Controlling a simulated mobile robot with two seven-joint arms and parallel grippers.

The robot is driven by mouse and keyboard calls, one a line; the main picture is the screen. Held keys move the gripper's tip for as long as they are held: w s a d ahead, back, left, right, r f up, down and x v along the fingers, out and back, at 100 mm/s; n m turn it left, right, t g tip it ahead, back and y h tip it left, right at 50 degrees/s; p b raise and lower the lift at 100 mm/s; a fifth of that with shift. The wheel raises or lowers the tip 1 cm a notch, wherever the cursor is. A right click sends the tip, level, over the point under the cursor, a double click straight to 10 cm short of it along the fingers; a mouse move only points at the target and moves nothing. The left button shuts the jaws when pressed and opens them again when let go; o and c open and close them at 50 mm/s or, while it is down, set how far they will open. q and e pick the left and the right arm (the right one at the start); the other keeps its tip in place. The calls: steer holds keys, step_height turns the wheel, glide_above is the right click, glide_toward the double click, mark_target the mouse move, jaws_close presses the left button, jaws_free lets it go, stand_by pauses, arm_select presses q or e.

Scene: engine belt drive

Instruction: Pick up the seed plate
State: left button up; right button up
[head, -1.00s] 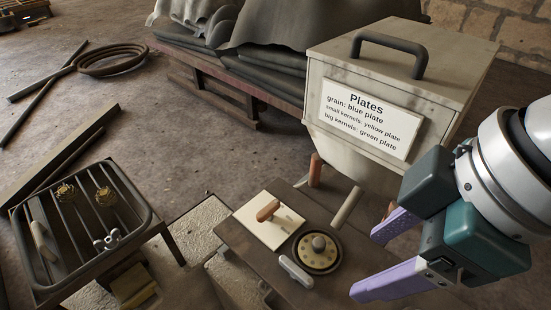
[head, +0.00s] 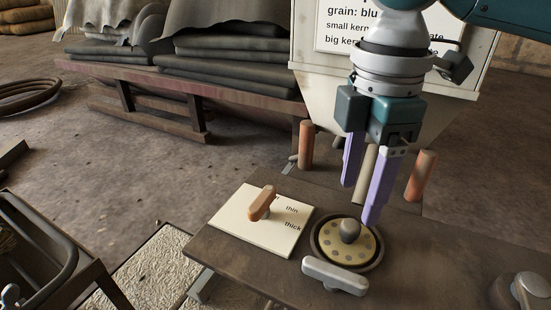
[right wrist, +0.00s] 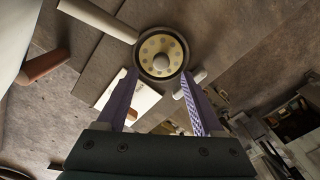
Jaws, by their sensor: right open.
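The seed plate (head: 334,247) is a round yellowish disc with a ring of dark holes and a grey-brown knob (head: 350,230) at its centre. It lies in a dark round seat on the brown table. My right gripper (head: 361,203) is open, with purple fingers pointing down just above and behind the plate. In the right wrist view the plate (right wrist: 160,43) shows beyond the fingertips, and the space between the fingers (right wrist: 160,78) is empty. My left gripper is in neither current view.
A white board (head: 245,222) marked thin and thick, with an orange-brown lever (head: 262,203), lies left of the plate. A pale handle (head: 335,276) lies in front.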

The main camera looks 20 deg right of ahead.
mark_target(351, 224)
step_height(351, 224, down, 5)
steer(key=shift+s+a+f, duration=0.1)
steer(key=shift+s+f, duration=0.05)
steer(key=shift+f, duration=0.05)
steer(key=shift+c, duration=0.2)
jaws_close()
stand_by(0.4)
